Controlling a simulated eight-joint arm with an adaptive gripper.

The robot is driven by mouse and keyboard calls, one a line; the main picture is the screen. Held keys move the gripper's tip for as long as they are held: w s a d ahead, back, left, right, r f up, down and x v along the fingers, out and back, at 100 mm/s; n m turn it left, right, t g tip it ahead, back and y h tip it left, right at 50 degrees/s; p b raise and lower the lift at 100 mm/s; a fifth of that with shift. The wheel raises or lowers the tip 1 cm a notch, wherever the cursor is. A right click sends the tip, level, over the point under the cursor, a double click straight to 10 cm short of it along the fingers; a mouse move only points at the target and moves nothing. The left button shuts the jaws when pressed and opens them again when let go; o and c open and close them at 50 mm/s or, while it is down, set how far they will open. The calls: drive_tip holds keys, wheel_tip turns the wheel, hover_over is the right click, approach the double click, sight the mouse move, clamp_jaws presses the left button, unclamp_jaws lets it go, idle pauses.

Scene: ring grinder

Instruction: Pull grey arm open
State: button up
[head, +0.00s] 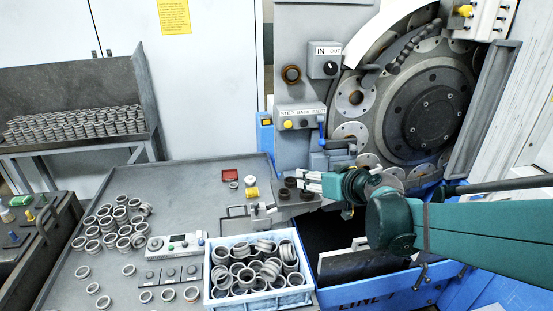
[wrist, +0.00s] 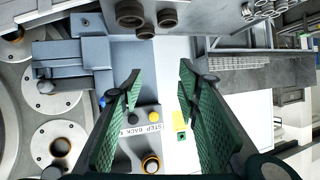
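A blue-grey arm-like block (head: 330,160) with a blue lever (head: 322,138) sits on the machine front, below the STEP BACK button panel (head: 300,118). I take it to be the grey arm. It also shows in the wrist view (wrist: 75,58), left of the fingers and apart from them. My gripper (head: 308,181) is just below this block in the head view, reaching left. In the wrist view my gripper (wrist: 158,82) is open, with two green-padded fingers wide apart and nothing between them. The lower side of the block is partly hidden by my gripper.
A blue crate (head: 213,297) full of metal rings stands on the grey table (head: 190,190), among loose rings and a control box (head: 175,245). Dark brown rings (wrist: 130,14) sit near the gripper. The large grinding wheel (head: 430,110) is behind my arm. The table's back middle is mostly clear.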

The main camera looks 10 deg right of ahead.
drive_tip(key=shift+s+a+f+g, duration=0.2)
drive_tip(key=shift+s+a, duration=0.25)
drive_tip(key=shift+s, duration=0.25)
drive_tip(key=shift+s+a+f+g, duration=0.1)
drive_tip(key=shift+s+a+g, duration=0.1)
drive_tip(key=shift+s+a, duration=0.35)
drive_tip(key=shift+s+d, duration=0.15)
drive_tip(key=s+a+f+m+g+h, duration=0.1)
drive_tip(key=s+g+h, duration=0.1)
drive_tip(key=s, duration=1)
drive_tip(key=s+f+m+g+h, duration=0.1)
drive_tip(key=s+f+g, duration=0.1)
drive_tip(key=s, duration=1)
drive_tip(key=shift+a+f+h, duration=0.3)
drive_tip(key=shift+a+h, duration=0.05)
drive_tip(key=shift+h, duration=0.05)
drive_tip(key=shift+s, duration=0.1)
